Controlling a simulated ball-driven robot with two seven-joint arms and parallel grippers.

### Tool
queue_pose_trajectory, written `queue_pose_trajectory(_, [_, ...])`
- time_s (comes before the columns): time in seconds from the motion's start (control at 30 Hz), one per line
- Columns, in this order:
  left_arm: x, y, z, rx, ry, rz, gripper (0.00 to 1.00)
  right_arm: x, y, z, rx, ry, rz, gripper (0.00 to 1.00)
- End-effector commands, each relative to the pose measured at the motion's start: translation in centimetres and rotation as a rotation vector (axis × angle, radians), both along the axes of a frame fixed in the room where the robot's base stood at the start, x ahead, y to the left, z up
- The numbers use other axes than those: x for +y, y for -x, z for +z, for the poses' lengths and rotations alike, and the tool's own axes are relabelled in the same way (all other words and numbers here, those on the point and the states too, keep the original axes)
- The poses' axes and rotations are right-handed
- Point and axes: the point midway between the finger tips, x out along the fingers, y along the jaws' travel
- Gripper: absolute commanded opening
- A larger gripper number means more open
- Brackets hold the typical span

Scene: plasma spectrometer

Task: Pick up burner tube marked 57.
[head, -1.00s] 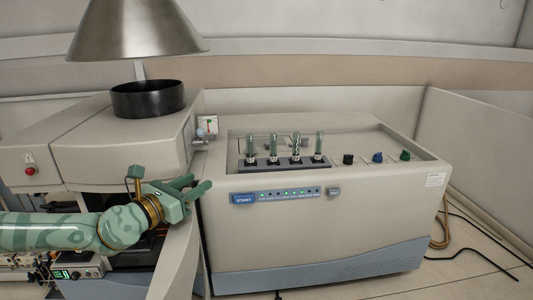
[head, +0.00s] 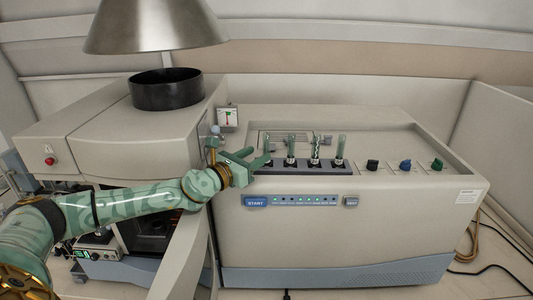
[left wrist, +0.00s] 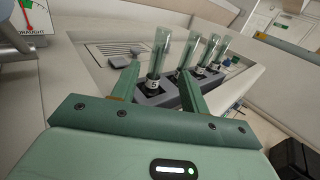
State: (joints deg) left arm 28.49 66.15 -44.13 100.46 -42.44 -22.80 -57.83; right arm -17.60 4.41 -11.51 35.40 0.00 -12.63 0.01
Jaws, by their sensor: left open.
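Several clear greenish burner tubes stand upright in a row in a dark rack (head: 303,168) on top of the beige instrument. The leftmost tube (left wrist: 160,52) is nearest in the left wrist view and shows between my open fingers there. I cannot tell which is marked 57. My left gripper (head: 259,157) is open and empty at the rack's left end, partly covering the leftmost tube in the head view. My right gripper is not shown.
Three knobs, black (head: 372,165), blue (head: 405,165) and green (head: 437,164), sit right of the rack. A start button (head: 256,201) is on the front panel. A draught gauge (head: 228,117) stands behind my gripper. A metal hood (head: 155,25) hangs over a black collar (head: 167,90).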

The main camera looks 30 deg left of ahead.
Motion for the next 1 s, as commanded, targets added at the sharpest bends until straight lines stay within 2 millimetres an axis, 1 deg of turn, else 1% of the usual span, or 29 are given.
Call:
queue_pose_trajectory(0.03, [-0.1, -0.9, 0.3, -0.003, 0.001, 0.002, 0.45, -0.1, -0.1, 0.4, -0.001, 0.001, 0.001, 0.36])
queue_pose_trajectory(0.1, [-0.2, -1.7, 0.1, -0.002, 0.001, 0.001, 0.45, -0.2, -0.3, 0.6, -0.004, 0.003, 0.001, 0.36])
queue_pose_trajectory(0.27, [-0.3, -2.8, 0.1, -0.001, -0.001, 0.002, 0.45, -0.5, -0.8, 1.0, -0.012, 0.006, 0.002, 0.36])
queue_pose_trajectory(0.43, [-0.4, -5.5, 0.6, -0.001, 0.001, 0.002, 0.45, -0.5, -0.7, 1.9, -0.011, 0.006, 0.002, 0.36])
queue_pose_trajectory(0.53, [-0.6, -6.9, 0.3, -0.001, 0.001, 0.002, 0.45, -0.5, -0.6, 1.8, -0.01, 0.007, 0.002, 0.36])
queue_pose_trajectory(0.63, [-0.6, -7.4, 0.2, 0.001, -0.001, 0.001, 0.45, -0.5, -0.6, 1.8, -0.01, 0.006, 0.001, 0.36])
queue_pose_trajectory(0.83, [-0.6, -7.4, 0.2, 0.001, -0.001, 0.001, 0.45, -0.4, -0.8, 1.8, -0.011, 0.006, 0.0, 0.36])
queue_pose_trajectory(0.87, [-0.6, -7.4, 0.2, 0.001, -0.001, 0.001, 0.37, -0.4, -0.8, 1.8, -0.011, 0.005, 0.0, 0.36])
queue_pose_trajectory(0.9, [-0.6, -7.4, 0.2, 0.001, -0.001, 0.001, 0.25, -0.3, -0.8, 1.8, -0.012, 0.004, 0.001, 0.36])
queue_pose_trajectory(1.0, [-0.6, -7.4, 0.2, 0.001, -0.001, 0.001, 0.0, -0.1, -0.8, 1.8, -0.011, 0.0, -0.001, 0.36])
